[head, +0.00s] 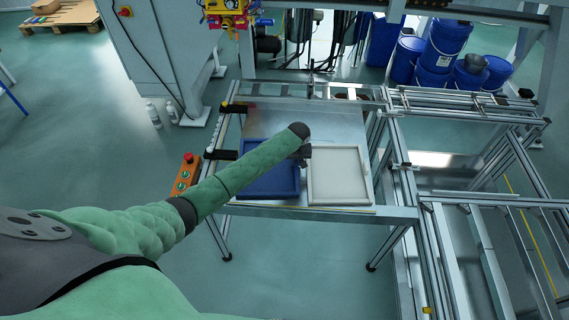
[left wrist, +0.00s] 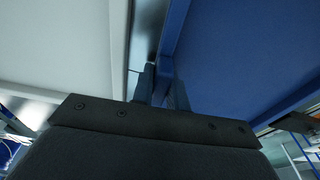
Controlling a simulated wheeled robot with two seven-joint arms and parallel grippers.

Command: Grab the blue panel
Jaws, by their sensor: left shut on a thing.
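The blue panel (head: 274,184) lies on the metal table of the fixture, left of a white panel (head: 337,176). My left arm crosses over it and hides part of it. My left gripper (head: 304,156) is at the blue panel's right edge, by the narrow gap between the panels. In the left wrist view my left gripper (left wrist: 163,88) is shut on the raised rim of the blue panel (left wrist: 240,55). The white panel (left wrist: 65,45) is on the other side of the fingers. My right gripper is not in view.
The fixture table (head: 340,125) has bare metal behind the panels and an aluminium frame around it. An orange button box (head: 185,175) is at its left. More aluminium framing (head: 440,215) stands at the right. Blue drums (head: 445,45) stand at the back right.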

